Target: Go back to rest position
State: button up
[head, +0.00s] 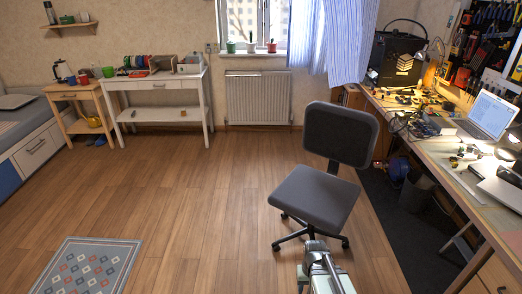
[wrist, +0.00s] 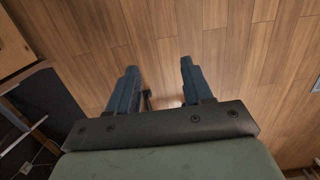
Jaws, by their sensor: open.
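My gripper (wrist: 158,80) shows in the wrist view with its two dark blue fingers apart and nothing between them. It points down at the wooden floor (wrist: 225,55). In the head view part of my own arm shows at the bottom centre, low in front of the office chair. The gripper's fingers cannot be made out in the head view.
A grey office chair (head: 318,195) stands close beyond my arm. A cluttered workbench (head: 450,150) with a laptop (head: 487,115) runs along the right. A patterned rug (head: 88,268) lies at lower left. The wooden floor (head: 190,200) in the middle is clear.

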jog(key=s+f+g, duration=0.3)
jog(key=s+f, duration=0.5)
jog(key=s, duration=0.5)
jog(key=s+f+g, duration=0.2)
jog(key=s+f, duration=0.6)
jog(key=s, duration=0.5)
jog(key=shift+s+f+g, duration=0.15)
jog(key=shift+f+g, duration=0.05)
jog(key=shift+g, duration=0.2)
